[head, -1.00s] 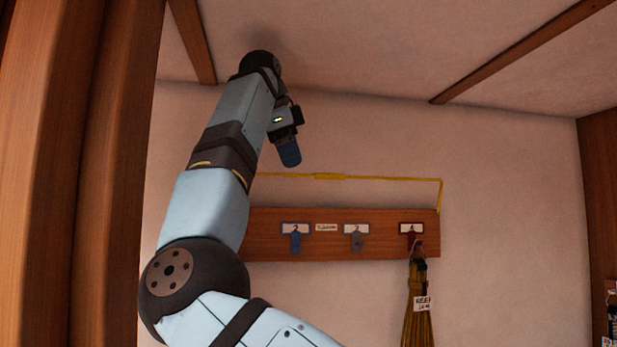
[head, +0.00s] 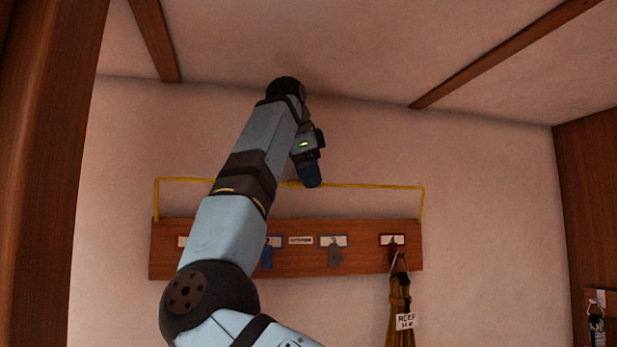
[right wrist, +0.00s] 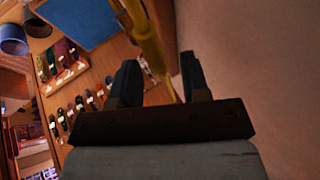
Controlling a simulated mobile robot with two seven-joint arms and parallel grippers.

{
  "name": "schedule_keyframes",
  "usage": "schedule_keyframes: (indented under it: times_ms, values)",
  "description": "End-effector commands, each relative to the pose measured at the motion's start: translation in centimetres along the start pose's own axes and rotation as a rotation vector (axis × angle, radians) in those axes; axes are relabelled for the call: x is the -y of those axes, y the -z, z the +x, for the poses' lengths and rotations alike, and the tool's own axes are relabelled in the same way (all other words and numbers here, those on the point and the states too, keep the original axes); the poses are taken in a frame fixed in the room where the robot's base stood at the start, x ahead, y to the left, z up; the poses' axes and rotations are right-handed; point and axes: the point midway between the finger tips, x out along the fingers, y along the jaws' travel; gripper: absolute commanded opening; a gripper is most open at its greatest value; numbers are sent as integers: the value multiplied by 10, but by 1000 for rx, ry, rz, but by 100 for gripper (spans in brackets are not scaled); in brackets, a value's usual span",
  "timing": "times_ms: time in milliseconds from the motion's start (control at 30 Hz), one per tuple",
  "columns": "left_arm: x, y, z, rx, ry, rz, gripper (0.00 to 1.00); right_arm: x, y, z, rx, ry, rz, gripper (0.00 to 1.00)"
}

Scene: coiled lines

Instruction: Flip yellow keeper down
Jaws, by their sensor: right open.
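The yellow keeper (head: 368,187) is a thin bar frame standing up above a wooden hook board (head: 370,262) on the wall, its two ends reaching down to the board. My right gripper (head: 311,178) is at the middle of the keeper's top bar, its blue finger overlapping the bar in the head view. In the right wrist view my right gripper (right wrist: 161,75) is open, and the yellow keeper (right wrist: 146,42) runs down into the gap between the two fingers. Whether they touch it I cannot tell. My left gripper is not in view.
A dark yellow coiled line (head: 399,305) with a label hangs from the board's right hook. Blue (head: 267,257) and grey (head: 335,255) hooks beside it are empty. My right arm hides part of the board. A wooden post (head: 40,170) stands at left.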

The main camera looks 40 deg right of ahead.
Motion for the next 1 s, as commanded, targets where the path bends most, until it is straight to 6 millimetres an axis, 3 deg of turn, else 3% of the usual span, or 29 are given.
schedule_keyframes:
  times_ms: [367, 500, 567, 1000]
  values:
    - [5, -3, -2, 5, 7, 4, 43, 0, 0, 5, 1, 2, -3, 42]
    - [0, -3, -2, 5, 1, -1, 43, 0, 0, 5, 1, 2, -3, 10]
    - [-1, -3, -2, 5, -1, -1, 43, 0, 0, 5, 1, 2, -3, 0]
    - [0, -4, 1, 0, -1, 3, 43, 2, 6, 10, 3, 20, 3, 0]
